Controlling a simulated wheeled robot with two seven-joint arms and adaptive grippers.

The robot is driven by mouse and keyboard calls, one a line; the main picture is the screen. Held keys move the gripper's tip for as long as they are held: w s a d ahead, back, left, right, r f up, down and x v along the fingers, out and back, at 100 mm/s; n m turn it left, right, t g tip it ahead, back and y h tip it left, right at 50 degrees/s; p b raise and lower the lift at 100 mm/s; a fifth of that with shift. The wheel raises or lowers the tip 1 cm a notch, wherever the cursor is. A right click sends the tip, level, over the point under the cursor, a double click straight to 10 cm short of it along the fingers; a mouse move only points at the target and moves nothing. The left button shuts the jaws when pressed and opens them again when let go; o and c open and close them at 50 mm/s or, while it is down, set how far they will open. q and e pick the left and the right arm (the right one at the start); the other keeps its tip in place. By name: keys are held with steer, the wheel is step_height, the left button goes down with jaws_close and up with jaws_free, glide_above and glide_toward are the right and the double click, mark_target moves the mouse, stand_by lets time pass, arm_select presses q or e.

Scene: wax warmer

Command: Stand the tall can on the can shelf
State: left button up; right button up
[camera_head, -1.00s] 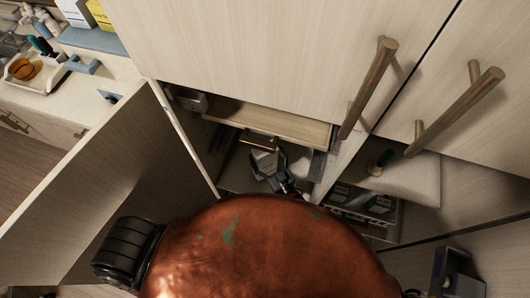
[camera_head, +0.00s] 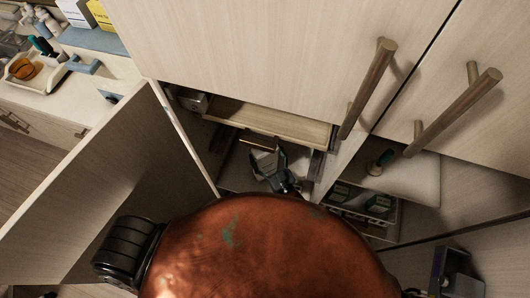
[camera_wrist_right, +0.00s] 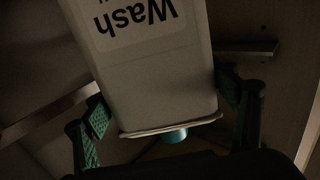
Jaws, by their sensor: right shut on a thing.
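In the wrist view, a pale container (camera_wrist_right: 158,80) with an upside-down "Wash" label fills the space between the two green-padded fingers of my right gripper (camera_wrist_right: 165,108). A teal part (camera_wrist_right: 173,135) shows at its lower end, perhaps a cap. I cannot tell whether this is the tall can. In the head view, my right gripper (camera_head: 268,163) is low inside the open cabinet, below a wooden shelf or drawer (camera_head: 265,121), and is shut on the container. I cannot clearly make out the can shelf. My left gripper is not in view.
An open cabinet door (camera_head: 95,175) stands to the left. A grey object (camera_head: 193,100) sits at the cabinet's upper left. Long handles (camera_head: 370,88) stick out. A dark box (camera_head: 455,272) is at lower right.

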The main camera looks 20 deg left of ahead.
steer(key=shift+f+b, duration=0.45)
steer(key=shift+b, duration=0.1)
stand_by(1.3)
steer(key=o, duration=2.2)
steer(key=shift+f, duration=0.15)
steer(key=shift+c, duration=0.2)
steer(key=shift+f, duration=0.3)
steer(key=shift+r, duration=0.1)
steer(key=shift+s+d+r, duration=0.1)
steer(key=shift+s+d, duration=0.05)
